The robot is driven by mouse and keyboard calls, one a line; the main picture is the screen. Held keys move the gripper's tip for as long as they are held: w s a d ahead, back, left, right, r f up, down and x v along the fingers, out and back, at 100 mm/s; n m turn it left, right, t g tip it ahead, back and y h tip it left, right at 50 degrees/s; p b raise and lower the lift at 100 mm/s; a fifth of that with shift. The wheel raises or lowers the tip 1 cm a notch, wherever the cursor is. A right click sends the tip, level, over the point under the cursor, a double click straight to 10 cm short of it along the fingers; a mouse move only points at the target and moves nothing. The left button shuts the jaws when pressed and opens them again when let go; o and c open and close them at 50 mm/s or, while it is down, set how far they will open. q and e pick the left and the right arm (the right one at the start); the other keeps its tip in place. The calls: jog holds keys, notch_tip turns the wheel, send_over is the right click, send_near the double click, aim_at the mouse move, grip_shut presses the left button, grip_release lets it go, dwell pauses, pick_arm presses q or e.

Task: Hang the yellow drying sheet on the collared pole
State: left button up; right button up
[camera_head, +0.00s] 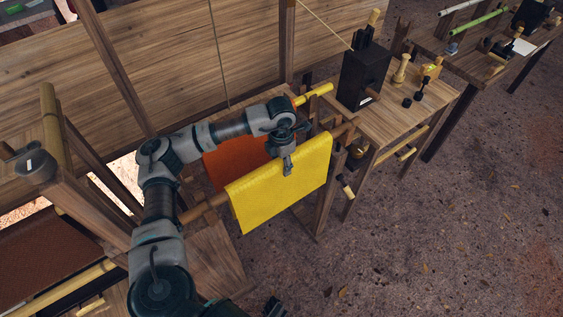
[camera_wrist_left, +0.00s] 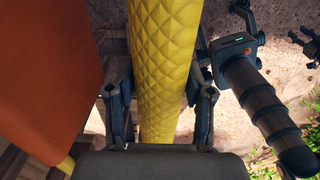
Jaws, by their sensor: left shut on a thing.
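The yellow drying sheet (camera_head: 282,183) is draped over a brown wooden pole (camera_head: 205,206), with its front face hanging down. The pole's ends show on both sides of the sheet; I cannot make out a collar on it. My left gripper (camera_head: 288,168) is at the sheet's upper middle, shut on it. In the left wrist view the quilted yellow sheet (camera_wrist_left: 163,60) runs between the fingers of the left gripper (camera_wrist_left: 162,112). A dark part at the bottom edge of the head view may belong to my right gripper; its jaws cannot be made out.
An orange-red sheet (camera_head: 232,158) hangs behind, near a yellow pole (camera_head: 314,94); it also shows in the left wrist view (camera_wrist_left: 45,70). A black box (camera_head: 363,75) and small items stand on a wooden bench (camera_head: 398,112) to the right.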

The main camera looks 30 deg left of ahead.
pick_arm(q)
jog(key=shift+f, duration=0.15)
jog(key=o, duration=1.4)
jog(key=shift+c, duration=0.2)
notch_tip(320, 180, up, 12)
jog(key=shift+w+a+f, duration=0.1)
jog(key=shift+w+a, duration=0.05)
